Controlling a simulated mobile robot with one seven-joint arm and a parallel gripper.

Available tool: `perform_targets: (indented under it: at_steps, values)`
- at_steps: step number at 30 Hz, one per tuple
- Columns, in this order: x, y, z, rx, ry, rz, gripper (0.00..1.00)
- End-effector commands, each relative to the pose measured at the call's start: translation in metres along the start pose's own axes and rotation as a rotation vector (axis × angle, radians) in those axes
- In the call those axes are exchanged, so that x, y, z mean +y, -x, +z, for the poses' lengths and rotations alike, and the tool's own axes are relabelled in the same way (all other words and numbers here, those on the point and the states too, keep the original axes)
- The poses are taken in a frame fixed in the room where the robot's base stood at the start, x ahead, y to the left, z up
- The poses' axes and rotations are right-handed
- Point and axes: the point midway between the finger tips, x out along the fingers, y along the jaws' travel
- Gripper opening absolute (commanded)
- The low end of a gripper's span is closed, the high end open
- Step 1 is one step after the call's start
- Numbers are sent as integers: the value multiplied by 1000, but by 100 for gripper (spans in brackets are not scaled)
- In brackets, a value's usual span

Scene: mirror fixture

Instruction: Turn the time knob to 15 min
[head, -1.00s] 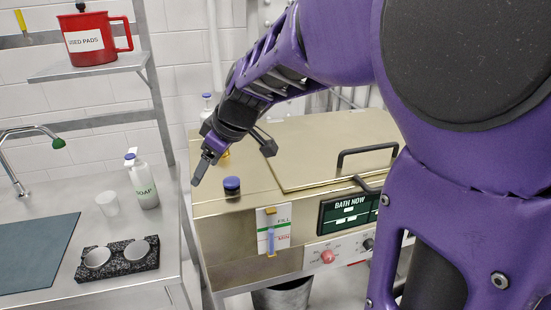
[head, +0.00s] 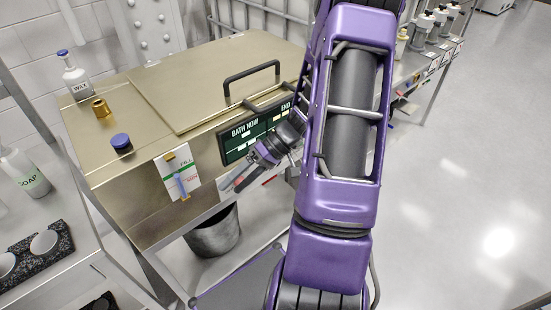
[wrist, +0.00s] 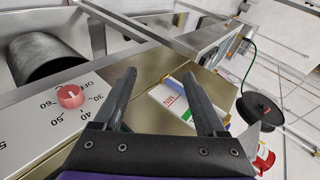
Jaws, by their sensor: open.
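My gripper (head: 232,183) is open and empty in front of the bath's front panel, below the display; its open jaws show in the wrist view (wrist: 160,76). A red knob (wrist: 70,96) sits on a pale panel left of the jaws, apart from them. Marks such as OFF, 30, 40, 50 and 60 surround it. I cannot read a time label on it. The black knob seen earlier to its right is not visible now; my arm covers much of the panel in the head view. The display (head: 240,138) reads BATH NOW and END.
The brass bath (head: 130,185) has a lid with a dark handle (head: 252,83). A FILL gauge (head: 177,176) is at the front left. A blue-capped post (head: 121,143) and a wax bottle (head: 77,77) stand on top. A metal bucket (head: 212,235) is below. Floor at right is clear.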

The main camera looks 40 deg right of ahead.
Motion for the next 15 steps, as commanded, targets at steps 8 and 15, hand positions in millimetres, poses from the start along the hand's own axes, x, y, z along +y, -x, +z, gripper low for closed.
perform_targets:
  at_steps: [8, 15]
  values:
    - [94, 52, 35, 524, -744, -384, 74]
    - [168, 93, 87, 947, -1191, -771, 74]
